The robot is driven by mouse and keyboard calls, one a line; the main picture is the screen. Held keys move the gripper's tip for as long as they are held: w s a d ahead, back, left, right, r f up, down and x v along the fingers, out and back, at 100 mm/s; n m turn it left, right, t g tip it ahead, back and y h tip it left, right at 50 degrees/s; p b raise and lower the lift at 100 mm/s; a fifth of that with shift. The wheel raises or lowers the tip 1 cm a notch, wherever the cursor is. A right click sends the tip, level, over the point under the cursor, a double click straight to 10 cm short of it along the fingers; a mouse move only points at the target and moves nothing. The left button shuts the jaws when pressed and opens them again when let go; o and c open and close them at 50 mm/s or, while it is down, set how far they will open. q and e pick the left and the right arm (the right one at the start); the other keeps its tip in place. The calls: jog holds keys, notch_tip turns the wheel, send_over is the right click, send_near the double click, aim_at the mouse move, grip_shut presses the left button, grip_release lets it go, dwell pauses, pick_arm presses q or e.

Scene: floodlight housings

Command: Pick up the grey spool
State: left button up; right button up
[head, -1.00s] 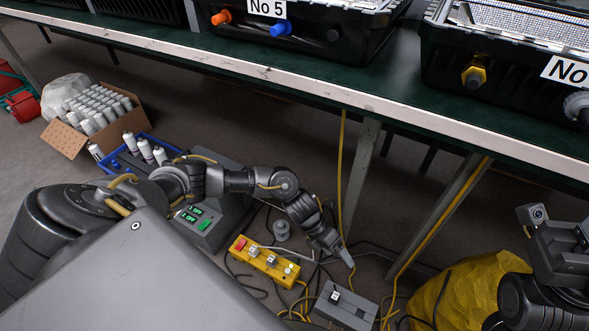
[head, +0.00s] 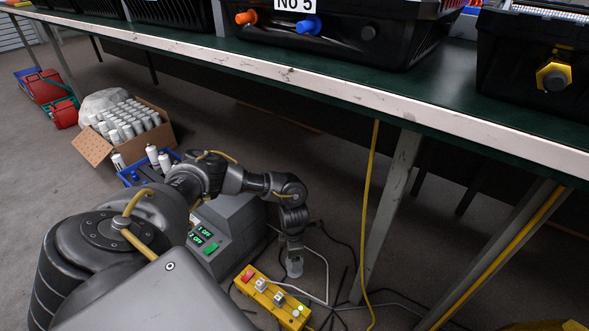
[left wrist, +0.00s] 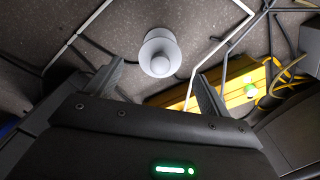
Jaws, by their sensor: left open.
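The grey spool (head: 295,267) stands on the floor below the table, just behind the yellow power strip. In the left wrist view the spool (left wrist: 160,50) shows its round flange and hub from above. My left gripper (head: 293,250) points down right over the spool in the head view. In the left wrist view the open fingers of my left gripper (left wrist: 161,80) lie to either side and a little short of the spool, with nothing between them. Whether they touch it cannot be seen. My right gripper is out of view.
The yellow power strip (head: 272,297) lies close in front of the spool, with cables around it. A grey control box (head: 225,232) stands to the left. The green table (head: 440,92) overhangs behind, with a table leg (head: 388,215) to the right.

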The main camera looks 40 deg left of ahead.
pick_arm(q)
jog(key=shift+w+f+b, duration=0.1)
jog(key=shift+f+b, duration=2.05)
jog(key=shift+f, duration=0.6)
jog(key=shift+r, duration=0.1)
jog(key=shift+c, duration=0.4)
jog(key=c, duration=1)
